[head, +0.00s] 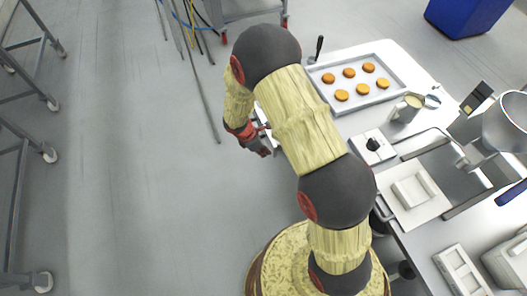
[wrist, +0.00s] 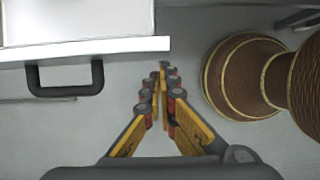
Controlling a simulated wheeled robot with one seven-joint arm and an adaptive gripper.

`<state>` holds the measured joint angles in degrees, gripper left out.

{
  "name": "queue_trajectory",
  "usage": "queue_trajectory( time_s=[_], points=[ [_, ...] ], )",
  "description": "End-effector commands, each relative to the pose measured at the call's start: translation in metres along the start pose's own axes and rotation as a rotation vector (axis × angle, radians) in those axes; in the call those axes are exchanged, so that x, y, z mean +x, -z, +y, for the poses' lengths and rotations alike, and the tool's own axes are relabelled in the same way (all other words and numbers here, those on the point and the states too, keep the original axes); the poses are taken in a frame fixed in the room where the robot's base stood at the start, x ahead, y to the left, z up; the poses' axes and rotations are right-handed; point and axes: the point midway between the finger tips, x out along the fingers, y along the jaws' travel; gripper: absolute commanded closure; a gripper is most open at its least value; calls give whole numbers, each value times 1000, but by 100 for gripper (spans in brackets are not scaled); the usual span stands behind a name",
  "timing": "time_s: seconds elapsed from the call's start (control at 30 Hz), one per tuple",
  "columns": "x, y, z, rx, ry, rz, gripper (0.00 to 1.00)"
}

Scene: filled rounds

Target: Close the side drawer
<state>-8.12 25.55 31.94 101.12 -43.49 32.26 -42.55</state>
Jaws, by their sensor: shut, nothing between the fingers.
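The side drawer (wrist: 110,46) shows at the upper left of the wrist view, with a pale front edge and a grey inside that looks empty. Its black bar handle (wrist: 66,91) sticks out from that front. In the head view a small white part of the drawer (head: 262,115) shows beside my arm, which hides most of it. My gripper (wrist: 163,72) is shut and empty, to the right of the handle and apart from it in the wrist view. In the head view my gripper (head: 264,151) hangs over the floor side of the counter.
The white counter (head: 405,62) carries a tray (head: 327,90) of several round orange-brown pieces, a mug (head: 406,108) and a small box with a black knob (head: 373,146). Open grey floor (head: 130,150) lies to the left. Metal racks (head: 20,150) stand at the far left.

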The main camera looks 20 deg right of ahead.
Motion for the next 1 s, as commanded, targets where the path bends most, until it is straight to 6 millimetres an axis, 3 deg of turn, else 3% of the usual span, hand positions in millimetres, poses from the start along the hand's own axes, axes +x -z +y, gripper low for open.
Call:
queue_trajectory(
  time_s=[0.27, 0.8, 1.0],
  points=[
    [9, -24, 0, 3, 2, -1, 100],
    [66, -169, -1, 6, 3, 0, 100],
    [82, -208, -1, 3, 2, 0, 100]
  ],
)
